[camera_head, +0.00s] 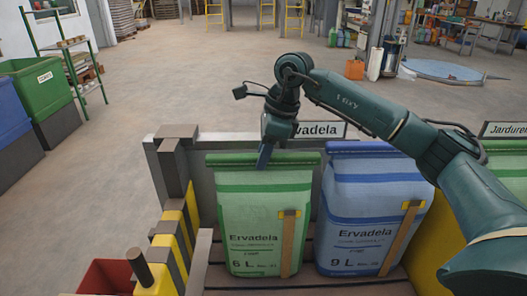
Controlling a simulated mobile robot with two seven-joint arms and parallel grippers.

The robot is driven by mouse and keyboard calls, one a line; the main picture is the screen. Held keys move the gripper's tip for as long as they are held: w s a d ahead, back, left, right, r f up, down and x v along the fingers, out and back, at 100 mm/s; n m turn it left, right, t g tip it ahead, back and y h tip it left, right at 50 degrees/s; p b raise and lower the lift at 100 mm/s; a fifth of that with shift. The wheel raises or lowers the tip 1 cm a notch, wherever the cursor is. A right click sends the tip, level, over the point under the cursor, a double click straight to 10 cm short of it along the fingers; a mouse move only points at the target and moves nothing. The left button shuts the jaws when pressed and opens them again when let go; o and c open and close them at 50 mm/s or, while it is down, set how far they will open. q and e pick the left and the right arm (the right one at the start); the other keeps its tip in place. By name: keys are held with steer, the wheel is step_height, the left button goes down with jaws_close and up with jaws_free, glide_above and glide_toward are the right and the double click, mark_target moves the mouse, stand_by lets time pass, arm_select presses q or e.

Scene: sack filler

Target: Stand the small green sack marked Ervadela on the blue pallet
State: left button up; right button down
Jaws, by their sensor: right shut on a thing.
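The green sack (245,215) marked Ervadela, 6 L, stands upright in the foreground on a slatted surface (352,287). My right arm comes in from the right and my right gripper (264,158) points down at the sack's green top edge, shut on it. The fingertips are partly hidden at the top edge. A larger blue-striped sack (362,210) marked Ervadela, 9 L, stands just to its right. My left gripper is not in view. I cannot make out a blue pallet in this view.
A grey panel behind the sacks carries an Ervadela sign (331,129). Yellow-and-dark striped posts (172,240) stand close on the left. A green bin (42,92) and a green shelf rack (68,60) are farther left. The floor (180,85) behind is open.

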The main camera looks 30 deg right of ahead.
steer(key=shift+r, duration=0.2)
steer(key=c, duration=1.5)
jaws_free()
steer(key=o, duration=0.3)
steer(key=shift+f, duration=0.2)
steer(key=v, duration=1.3)
steer(key=shift+s, duration=0.1)
